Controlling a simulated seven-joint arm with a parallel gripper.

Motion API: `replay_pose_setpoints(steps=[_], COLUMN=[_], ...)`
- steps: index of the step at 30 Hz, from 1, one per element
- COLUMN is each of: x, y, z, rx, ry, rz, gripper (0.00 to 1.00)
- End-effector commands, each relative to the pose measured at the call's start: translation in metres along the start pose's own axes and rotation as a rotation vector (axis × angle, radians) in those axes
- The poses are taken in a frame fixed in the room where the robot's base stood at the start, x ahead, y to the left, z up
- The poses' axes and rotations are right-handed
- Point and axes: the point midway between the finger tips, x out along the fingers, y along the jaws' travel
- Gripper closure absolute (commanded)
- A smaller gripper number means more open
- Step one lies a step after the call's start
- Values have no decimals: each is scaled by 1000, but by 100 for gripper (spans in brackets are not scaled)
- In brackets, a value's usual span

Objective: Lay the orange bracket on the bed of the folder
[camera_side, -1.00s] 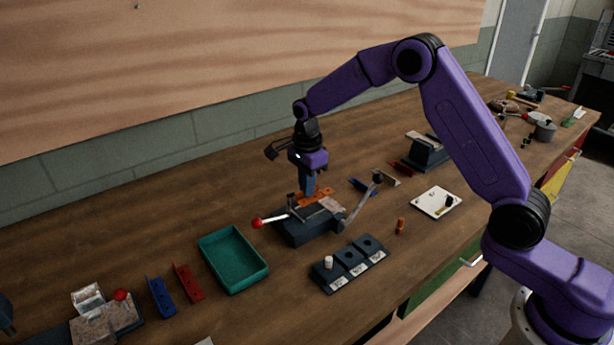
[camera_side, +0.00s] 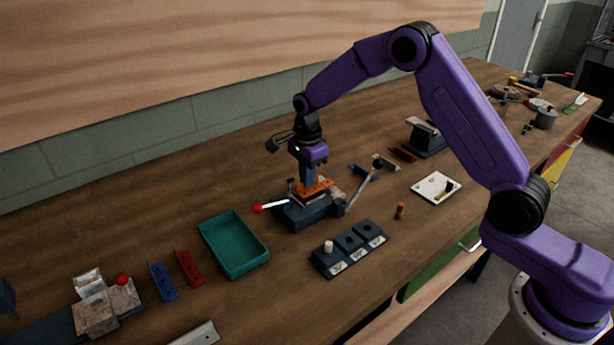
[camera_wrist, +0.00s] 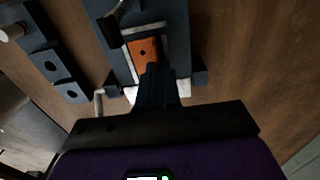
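The folder (camera_side: 303,215) is a dark blue-grey bench tool with a red-knobbed lever at its left. The orange bracket (camera_side: 320,186) is at the folder's bed, low over or touching it; I cannot tell whether it rests fully. My gripper (camera_side: 306,185) points down with its fingers shut on the bracket. In the wrist view the bracket (camera_wrist: 143,50) shows inside the pale-edged bed area of the folder (camera_wrist: 178,15). The gripper's fingers (camera_wrist: 156,75) look close together there and hide part of the bracket.
A green tray (camera_side: 243,268) stands left of the folder, with red (camera_side: 190,267) and blue (camera_side: 162,281) brackets beyond it. A dark block with sockets (camera_side: 349,249) is in front. A white plate (camera_side: 436,188) lies to the right. Bare wood lies between them.

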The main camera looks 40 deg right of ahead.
Motion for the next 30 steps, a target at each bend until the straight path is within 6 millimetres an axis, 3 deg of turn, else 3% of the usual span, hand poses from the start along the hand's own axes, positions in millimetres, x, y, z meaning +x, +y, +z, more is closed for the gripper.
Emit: replay_pose_setpoints(steps=[30], x=[12], y=[0], z=[0], rx=[-1], ry=[0], rz=[0], gripper=[100])
